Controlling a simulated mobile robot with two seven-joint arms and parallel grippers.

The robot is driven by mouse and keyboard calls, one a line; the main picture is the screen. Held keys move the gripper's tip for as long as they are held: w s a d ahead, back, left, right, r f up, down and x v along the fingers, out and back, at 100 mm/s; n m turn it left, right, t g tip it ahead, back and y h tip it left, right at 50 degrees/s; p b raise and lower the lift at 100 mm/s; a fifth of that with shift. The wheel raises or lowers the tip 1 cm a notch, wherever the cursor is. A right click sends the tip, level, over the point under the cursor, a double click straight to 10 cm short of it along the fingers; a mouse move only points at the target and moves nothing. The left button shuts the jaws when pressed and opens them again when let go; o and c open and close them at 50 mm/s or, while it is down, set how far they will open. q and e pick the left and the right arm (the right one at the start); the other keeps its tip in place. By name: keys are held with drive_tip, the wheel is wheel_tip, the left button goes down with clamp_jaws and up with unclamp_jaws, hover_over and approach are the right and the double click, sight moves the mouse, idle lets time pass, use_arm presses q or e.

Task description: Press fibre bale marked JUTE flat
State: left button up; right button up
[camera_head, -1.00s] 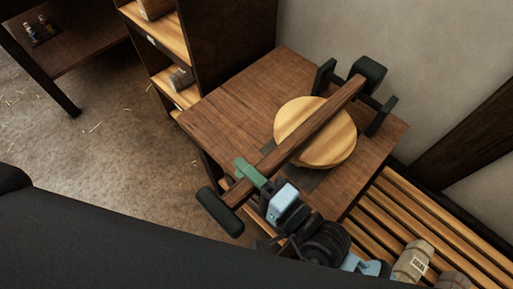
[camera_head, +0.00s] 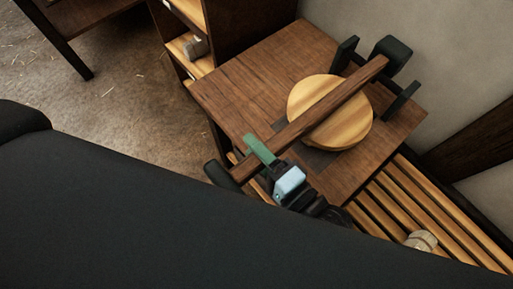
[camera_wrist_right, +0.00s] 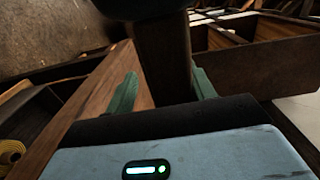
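The press stands on a brown table (camera_head: 245,85). It has a round pale wooden plate (camera_head: 345,125) under a long dark wooden lever (camera_head: 297,128). The lever slants from black brackets at the back right to a black handle (camera_head: 221,175) at the front left. My right gripper (camera_head: 261,150) is at the lever near the handle. In the right wrist view its green fingers (camera_wrist_right: 163,88) stand on both sides of the lever, close against it at the tips. Any bale under the plate is hidden, and no JUTE mark can be read. My left gripper is not in view.
A slatted bench (camera_head: 390,205) runs along the right, with a pale bale (camera_head: 422,240) on it, partly cut off by my dark body. Shelves (camera_head: 187,50) stand behind the table at the left. Open floor (camera_head: 125,115) lies left of the table.

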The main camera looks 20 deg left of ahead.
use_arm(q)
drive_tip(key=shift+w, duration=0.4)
use_arm(e)
drive_tip(key=v, duration=0.8)
drive_tip(key=shift+w+a, duration=0.1)
